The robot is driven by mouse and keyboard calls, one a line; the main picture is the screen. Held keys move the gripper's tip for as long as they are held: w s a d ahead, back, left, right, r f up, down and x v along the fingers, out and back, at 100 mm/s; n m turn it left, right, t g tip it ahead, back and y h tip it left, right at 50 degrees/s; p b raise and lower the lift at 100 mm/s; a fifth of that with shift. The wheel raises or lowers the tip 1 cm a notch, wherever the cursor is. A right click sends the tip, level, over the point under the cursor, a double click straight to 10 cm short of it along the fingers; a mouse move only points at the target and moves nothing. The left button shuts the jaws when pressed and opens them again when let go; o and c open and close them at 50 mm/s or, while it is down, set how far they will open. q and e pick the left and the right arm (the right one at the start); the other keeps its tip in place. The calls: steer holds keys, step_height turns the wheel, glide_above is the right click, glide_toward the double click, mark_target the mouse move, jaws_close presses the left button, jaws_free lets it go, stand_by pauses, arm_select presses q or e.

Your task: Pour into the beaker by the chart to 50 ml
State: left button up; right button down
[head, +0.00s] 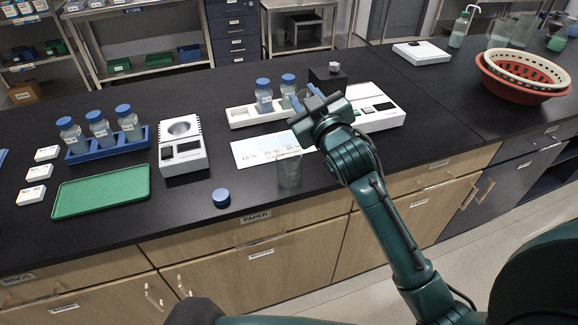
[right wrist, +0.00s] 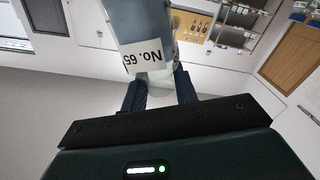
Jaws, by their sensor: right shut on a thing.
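A clear beaker (head: 289,168) stands on the black counter near its front edge, at the front right of the white chart (head: 262,149). The liquid level in the beaker is too faint to tell. My right gripper (head: 306,101) is above the counter, behind and above the beaker, apart from it. It is shut on a clear bottle, seen close in the right wrist view (right wrist: 142,35) with a label "No. 65" upside down in the picture. In the head view the gripper mostly hides that bottle. My left gripper is not in view.
A loose blue cap (head: 221,197) lies left of the beaker. Behind the chart is a white rack (head: 241,117) with blue-capped bottles. A white device (head: 379,116) stands right of the gripper. Further left are another device (head: 183,151), a blue rack (head: 80,156) and a green tray (head: 100,190).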

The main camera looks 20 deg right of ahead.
steer(key=shift+f, duration=0.15)
steer(key=shift+f+n, duration=0.2)
steer(key=shift+n, duration=0.5)
steer(key=shift+f+n, duration=0.3)
steer(key=shift+n, duration=0.2)
steer(key=shift+f+n, duration=0.25)
steer(key=shift+n, duration=0.25)
steer(key=shift+f, duration=0.1)
steer(key=shift+f+n, duration=0.2)
steer(key=shift+n, duration=0.3)
